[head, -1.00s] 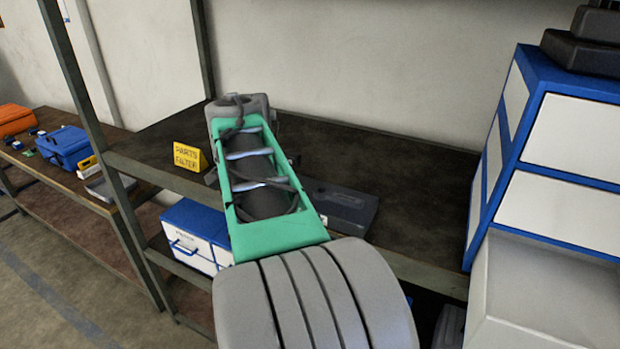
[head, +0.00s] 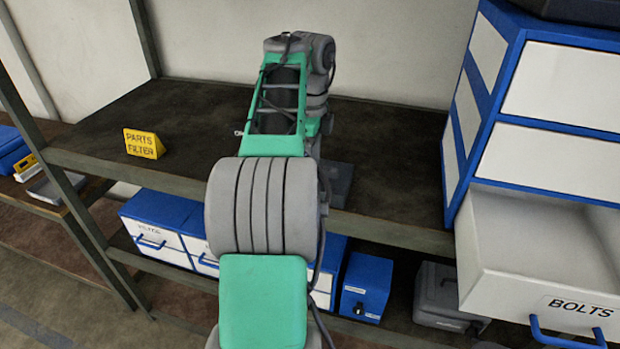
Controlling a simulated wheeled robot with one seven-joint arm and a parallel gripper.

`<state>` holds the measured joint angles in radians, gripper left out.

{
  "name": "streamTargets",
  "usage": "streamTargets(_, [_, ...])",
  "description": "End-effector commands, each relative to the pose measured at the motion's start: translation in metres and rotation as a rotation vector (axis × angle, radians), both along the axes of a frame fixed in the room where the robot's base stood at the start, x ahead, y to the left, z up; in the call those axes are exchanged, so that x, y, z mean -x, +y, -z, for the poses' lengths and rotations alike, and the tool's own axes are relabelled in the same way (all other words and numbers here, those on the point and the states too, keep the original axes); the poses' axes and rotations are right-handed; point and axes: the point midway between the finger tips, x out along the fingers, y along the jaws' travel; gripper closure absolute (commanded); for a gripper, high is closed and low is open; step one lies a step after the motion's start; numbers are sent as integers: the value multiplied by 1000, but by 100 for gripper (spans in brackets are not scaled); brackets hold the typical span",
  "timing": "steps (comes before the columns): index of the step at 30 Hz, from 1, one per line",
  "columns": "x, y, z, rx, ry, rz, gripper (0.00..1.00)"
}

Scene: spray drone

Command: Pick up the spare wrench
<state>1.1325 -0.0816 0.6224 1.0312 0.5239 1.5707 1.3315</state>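I cannot make out a wrench in the head view. My green and grey arm reaches over the dark shelf (head: 390,150), and my gripper is not visible at its far end. A flat dark grey object (head: 340,180) lies on the shelf, partly hidden behind my arm. What it is or holds cannot be told.
A yellow "PARTS FILTER" sign (head: 143,143) stands on the shelf's left. At right, a blue and white cabinet (head: 550,85) has its "BOLTS" drawer (head: 545,290) open. Below are blue and white bins (head: 165,235), a blue box (head: 366,287) and a grey case (head: 448,297).

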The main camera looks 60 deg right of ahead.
Motion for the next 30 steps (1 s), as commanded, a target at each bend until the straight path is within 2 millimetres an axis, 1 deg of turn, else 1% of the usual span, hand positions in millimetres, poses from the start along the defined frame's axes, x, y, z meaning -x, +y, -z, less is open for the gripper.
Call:
streamTargets(1, [-1, 0, 3, 2, 0, -2, 51])
streamTargets(6, [-1, 0, 1, 1, 0, -2, 51])
streamTargets(8, [-1, 0, 1, 1, 0, -3, 55])
streamTargets(24, [-1, 0, 1, 1, 0, -3, 99])
streamTargets(30, [-1, 0, 1, 1, 0, -3, 100])
